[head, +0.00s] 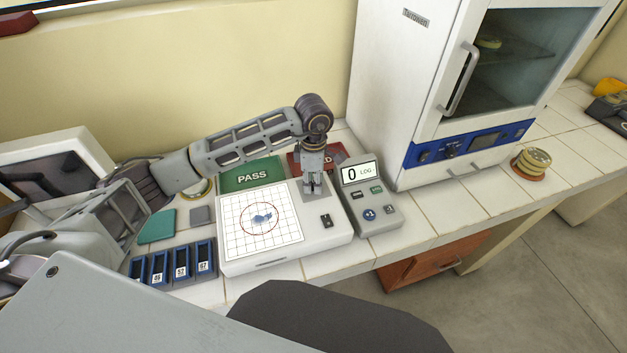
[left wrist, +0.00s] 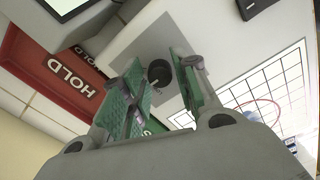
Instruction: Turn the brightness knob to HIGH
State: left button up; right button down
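The brightness knob (left wrist: 159,73) is a small dark round knob on a grey square plate (left wrist: 172,44) in the left wrist view. The plate lies at the back right of the white light box (head: 325,238). My left gripper (head: 313,188) points down over this plate in the head view and hides the knob there. In the left wrist view its green-padded fingers (left wrist: 158,62) are apart, with the knob showing between their tips. I cannot tell whether they touch it. No HIGH mark is readable. My right gripper is not in view.
A grey counter (head: 372,200) reading 0 stands close right of the box. Green PASS (head: 252,175) and red HOLD (left wrist: 65,75) trays lie behind it. Slotted blue holders (head: 180,263) stand left. A white incubator (head: 400,100) stands back right, with stacked dishes (head: 532,161) beyond.

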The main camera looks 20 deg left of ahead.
pick_arm(q)
grip_shut()
